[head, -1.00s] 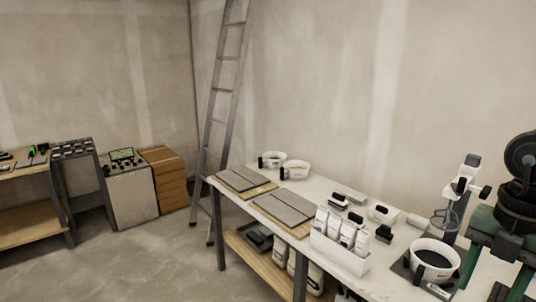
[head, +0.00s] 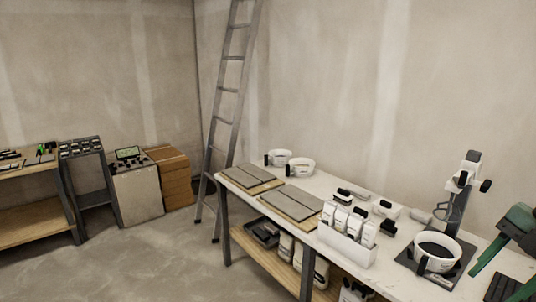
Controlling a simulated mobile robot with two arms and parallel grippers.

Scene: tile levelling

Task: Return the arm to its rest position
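My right arm shows only at the right edge of the head view. Its green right gripper (head: 494,284) is partly cut off by the frame and hangs over the right end of the workbench (head: 404,272). One green finger slants down to the left, and part of a second shows at the lower right edge, apart from it. It looks open, with nothing seen held. A black slotted item shows behind and between the fingers, on the bench. My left gripper is not in view.
A white bucket (head: 436,262) and a mixer stand (head: 462,192) are left of my gripper. A white bin of bottles (head: 346,244), grey tiles (head: 292,201) and two tubs (head: 300,167) stand farther left. A ladder (head: 229,105) leans at the wall.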

